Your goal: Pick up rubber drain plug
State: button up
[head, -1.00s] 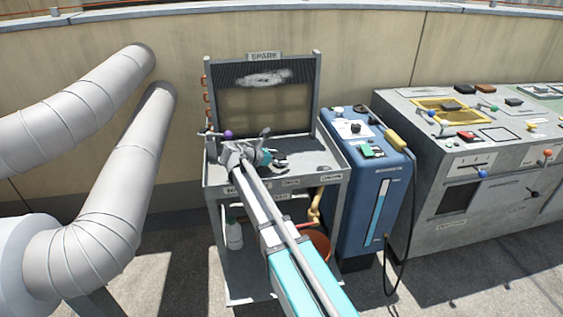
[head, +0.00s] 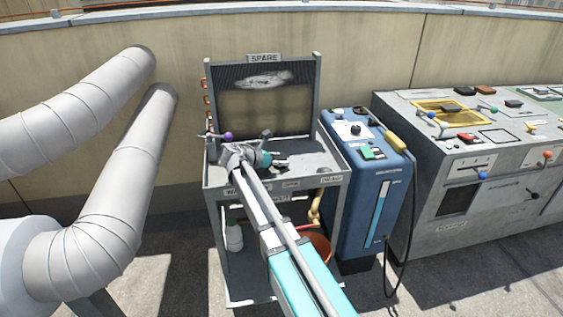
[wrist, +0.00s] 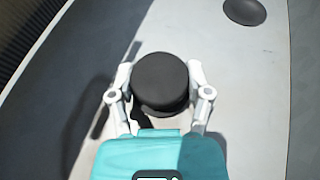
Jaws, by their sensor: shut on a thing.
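The rubber drain plug (wrist: 160,82) is a black, round, flat-topped piece. In the wrist view it sits between the two pale fingers of my gripper (wrist: 160,94), which are shut on it from both sides. A pale surface and dark shadow lie below it; I cannot tell whether the plug touches that surface. In the head view my gripper (head: 279,163) is over the top of the grey cart (head: 215,178), and I cannot make out the plug there.
Another dark round piece (wrist: 244,10) lies at the wrist view's upper right. A finned panel marked SPARE (head: 262,100) stands at the cart's back. A blue unit (head: 368,190) and a grey control bench (head: 470,185) stand to the right. Thick pipes (head: 110,200) are at left.

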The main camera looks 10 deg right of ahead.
jog(key=shift+r, duration=0.1)
notch_tip(320, 180, up, 3)
jog(key=p, duration=0.3)
jog(key=shift+f, duration=0.2)
jog(key=s+d+r+p, duration=0.6)
jog(key=s+r+p, duration=0.4)
jog(key=s, duration=0.2)
jog(key=shift+s+d, duration=0.2)
jog(key=shift+d, duration=0.1)
jog(key=shift+d+r, duration=0.1)
dwell(0.5)
